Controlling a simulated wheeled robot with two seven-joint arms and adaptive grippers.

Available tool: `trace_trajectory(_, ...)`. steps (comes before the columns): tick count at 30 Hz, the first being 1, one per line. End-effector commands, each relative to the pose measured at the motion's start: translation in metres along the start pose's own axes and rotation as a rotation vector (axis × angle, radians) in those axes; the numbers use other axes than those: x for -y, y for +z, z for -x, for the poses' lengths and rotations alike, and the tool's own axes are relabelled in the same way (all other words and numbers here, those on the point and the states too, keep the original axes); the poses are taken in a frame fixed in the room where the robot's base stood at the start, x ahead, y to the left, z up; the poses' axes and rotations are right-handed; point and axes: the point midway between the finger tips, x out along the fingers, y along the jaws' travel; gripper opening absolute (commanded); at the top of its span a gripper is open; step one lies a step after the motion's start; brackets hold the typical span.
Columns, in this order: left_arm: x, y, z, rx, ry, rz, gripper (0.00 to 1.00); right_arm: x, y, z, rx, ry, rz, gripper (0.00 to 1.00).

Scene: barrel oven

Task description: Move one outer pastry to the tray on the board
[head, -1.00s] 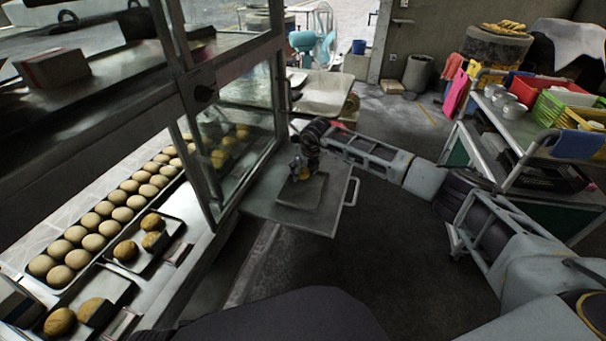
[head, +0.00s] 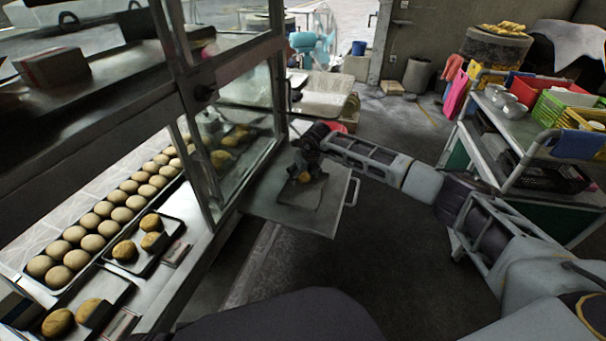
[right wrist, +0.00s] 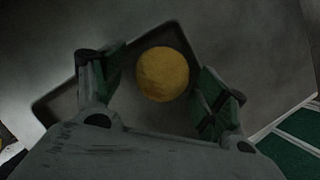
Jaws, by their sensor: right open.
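A round golden pastry (right wrist: 162,74) lies over the small dark tray (right wrist: 66,100) in the right wrist view, near one of its edges. In the head view the pastry (head: 304,177) shows just below my right gripper, over the tray (head: 290,198) on the grey board (head: 257,207). My right gripper (right wrist: 157,84) is open, with one finger on each side of the pastry and visible gaps between. In the head view the right gripper (head: 306,170) is small and dark. Other pastries (head: 124,250) sit in dark trays behind the glass cabinet. My left gripper is not in view.
The glass cabinet frame (head: 205,130) stands left of the board. Rows of pale buns (head: 93,242) fill a long tray in it. A cart with bowls and crates (head: 520,125) stands at the right. The dark floor in front of the board is clear.

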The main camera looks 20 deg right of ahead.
Motion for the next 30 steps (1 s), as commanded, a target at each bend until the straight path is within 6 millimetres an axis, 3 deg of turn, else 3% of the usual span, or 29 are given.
trace_trajectory(14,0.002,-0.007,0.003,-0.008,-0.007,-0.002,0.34,0.001,0.002,0.011,0.0,0.0,0.0,0.74)
trace_trajectory(30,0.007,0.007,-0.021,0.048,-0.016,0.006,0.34,0.0,0.003,0.082,0.002,0.0,0.001,0.74)
